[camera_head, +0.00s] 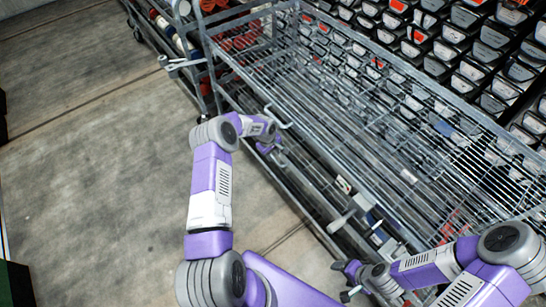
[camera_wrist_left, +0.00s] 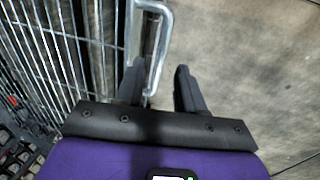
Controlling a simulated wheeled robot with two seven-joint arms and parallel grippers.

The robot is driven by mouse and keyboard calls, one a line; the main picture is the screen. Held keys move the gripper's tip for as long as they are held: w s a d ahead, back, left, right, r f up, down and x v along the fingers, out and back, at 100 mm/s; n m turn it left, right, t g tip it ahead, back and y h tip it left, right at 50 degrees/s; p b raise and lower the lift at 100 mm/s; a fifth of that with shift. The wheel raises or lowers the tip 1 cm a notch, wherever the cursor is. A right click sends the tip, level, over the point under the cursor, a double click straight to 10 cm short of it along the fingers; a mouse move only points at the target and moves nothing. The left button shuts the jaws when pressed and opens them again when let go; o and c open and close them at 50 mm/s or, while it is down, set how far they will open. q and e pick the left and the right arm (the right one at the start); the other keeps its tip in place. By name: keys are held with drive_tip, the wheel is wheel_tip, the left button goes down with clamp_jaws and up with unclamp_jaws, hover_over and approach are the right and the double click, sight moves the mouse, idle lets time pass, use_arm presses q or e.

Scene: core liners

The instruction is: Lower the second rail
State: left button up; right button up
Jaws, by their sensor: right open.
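A long grey metal rail (camera_head: 320,150) runs along the near side of the wire rack (camera_head: 285,25). A bent metal handle (camera_head: 280,118) sticks out from this side, close to my left gripper (camera_head: 270,147). In the left wrist view my left gripper (camera_wrist_left: 160,68) is open, with its two dark fingers apart. The handle (camera_wrist_left: 163,50) reaches down between them, nearer the left finger; I cannot tell whether it touches. My right gripper (camera_head: 347,280) is open at the lower end of the rack's near side, by a grey lever-like fitting (camera_head: 341,222).
Many dark bins with pale labels (camera_head: 470,70) line the wall behind the rack. Another cart (camera_head: 170,30) with tubes stands at the upper left, with a fitting (camera_head: 180,63) sticking out. The concrete floor (camera_head: 90,150) on the left is clear.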

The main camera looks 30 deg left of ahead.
use_arm(q)
drive_tip(key=shift+w+d+f, duration=0.1)
drive_tip(key=shift+w+f, duration=0.1)
drive_tip(key=shift+f, duration=0.85)
clamp_jaws()
